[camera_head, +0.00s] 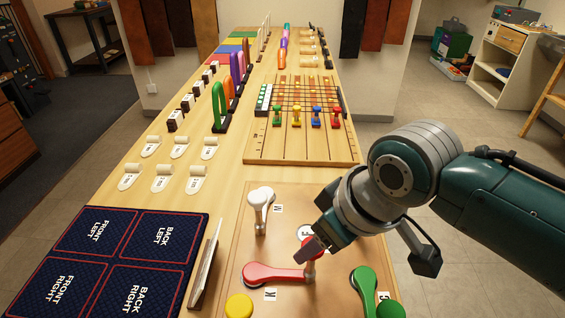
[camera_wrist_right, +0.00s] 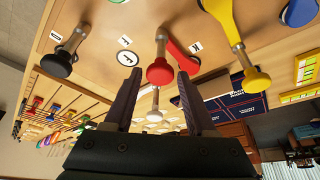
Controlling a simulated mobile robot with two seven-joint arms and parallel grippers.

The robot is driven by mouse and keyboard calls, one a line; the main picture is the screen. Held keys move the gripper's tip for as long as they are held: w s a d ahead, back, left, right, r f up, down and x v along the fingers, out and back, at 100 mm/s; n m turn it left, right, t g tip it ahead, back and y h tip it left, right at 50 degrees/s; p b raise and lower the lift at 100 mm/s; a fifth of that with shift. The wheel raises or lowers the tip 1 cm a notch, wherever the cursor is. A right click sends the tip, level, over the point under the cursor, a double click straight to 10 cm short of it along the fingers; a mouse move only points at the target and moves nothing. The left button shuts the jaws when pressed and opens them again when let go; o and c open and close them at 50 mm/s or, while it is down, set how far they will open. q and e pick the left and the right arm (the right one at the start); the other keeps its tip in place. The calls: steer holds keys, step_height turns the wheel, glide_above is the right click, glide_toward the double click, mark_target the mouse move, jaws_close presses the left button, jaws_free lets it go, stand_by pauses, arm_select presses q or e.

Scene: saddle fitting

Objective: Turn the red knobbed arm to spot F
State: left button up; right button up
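The red knobbed arm (camera_head: 272,274) lies on the wooden board near label K (camera_head: 270,294), its knob end pointing right. In the right wrist view its red knob (camera_wrist_right: 160,73) stands on a post between the tips of my right gripper (camera_wrist_right: 158,82). My right gripper (camera_head: 312,252) is open; whether its fingers touch the knob cannot be told. Spot F (camera_head: 304,232) is a white round label just beyond the gripper, partly covered by it; it also shows in the right wrist view (camera_wrist_right: 123,57). My left gripper is not in view.
A white knobbed arm (camera_head: 260,205) stands by label M, and a green one (camera_head: 363,285) is at the right. A black knobbed arm (camera_wrist_right: 60,60) and a yellow one (camera_wrist_right: 240,55) flank the red one in the wrist view. A thin upright panel (camera_head: 206,265) stands left of the board.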

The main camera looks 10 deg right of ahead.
jaws_close()
stand_by(1.1)
